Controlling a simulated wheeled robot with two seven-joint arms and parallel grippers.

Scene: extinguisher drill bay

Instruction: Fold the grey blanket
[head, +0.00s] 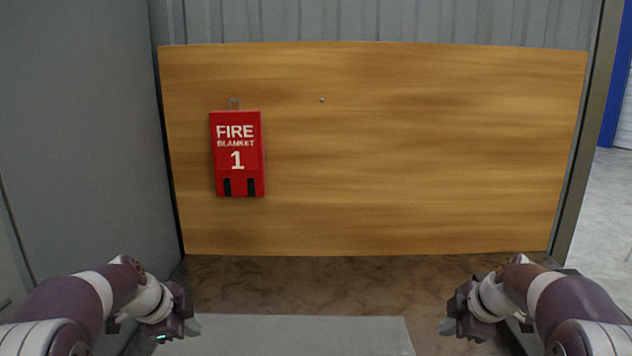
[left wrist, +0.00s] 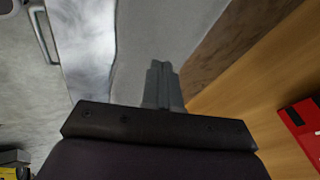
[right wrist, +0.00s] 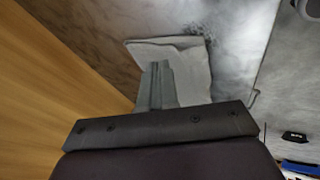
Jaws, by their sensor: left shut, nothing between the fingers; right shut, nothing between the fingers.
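The grey blanket (head: 300,335) lies flat on the brown worktop at the bottom of the head view, its near part cut off by the frame. It also shows in the left wrist view (left wrist: 150,35) and in the right wrist view (right wrist: 190,75). My left gripper (head: 192,326) is shut and empty by the blanket's left end. Its fingers (left wrist: 163,68) appear over the blanket in its wrist view. My right gripper (head: 447,327) is shut and empty, to the right of the blanket's right edge. Its fingers (right wrist: 157,68) overlap the blanket in its wrist view. I cannot tell their height above it.
A wooden board (head: 420,160) stands behind the brown worktop (head: 350,275). A red fire blanket case (head: 238,153) hangs on its left part. A grey panel (head: 75,130) closes off the left side. The worktop between blanket and board is clear.

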